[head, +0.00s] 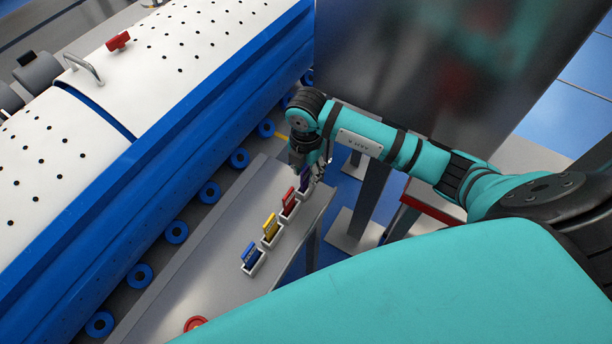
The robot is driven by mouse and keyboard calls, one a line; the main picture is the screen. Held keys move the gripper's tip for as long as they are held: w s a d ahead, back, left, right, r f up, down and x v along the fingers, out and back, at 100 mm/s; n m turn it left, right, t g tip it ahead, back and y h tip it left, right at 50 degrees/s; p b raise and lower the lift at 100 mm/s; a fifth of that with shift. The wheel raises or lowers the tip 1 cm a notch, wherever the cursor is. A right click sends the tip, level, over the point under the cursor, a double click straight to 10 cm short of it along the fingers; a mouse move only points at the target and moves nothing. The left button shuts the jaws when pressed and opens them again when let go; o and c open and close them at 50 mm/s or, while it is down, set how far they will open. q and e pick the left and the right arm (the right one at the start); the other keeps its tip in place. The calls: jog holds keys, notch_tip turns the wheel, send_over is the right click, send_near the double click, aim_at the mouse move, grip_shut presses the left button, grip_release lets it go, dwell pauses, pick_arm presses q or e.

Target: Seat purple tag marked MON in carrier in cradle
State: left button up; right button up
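The purple tag (305,182) stands at the far end of a row of tags on the grey table, mostly hidden by my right gripper (318,168). Its marking is too small to read. My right gripper points down right at this tag. Its fingers are small and partly hidden, so I cannot tell whether they are open or shut on the tag. I cannot pick out the carrier or its cradle for sure. My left gripper is not in view.
Red (288,197), yellow (270,227) and blue (249,252) tags stand in small white holders on the grey table (215,265). A red round thing (195,323) lies at its near end. A large blue-and-white machine (175,100) runs along the left; a dark panel (430,60) stands behind my arm.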

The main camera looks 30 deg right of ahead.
grip_shut()
dwell(0.3)
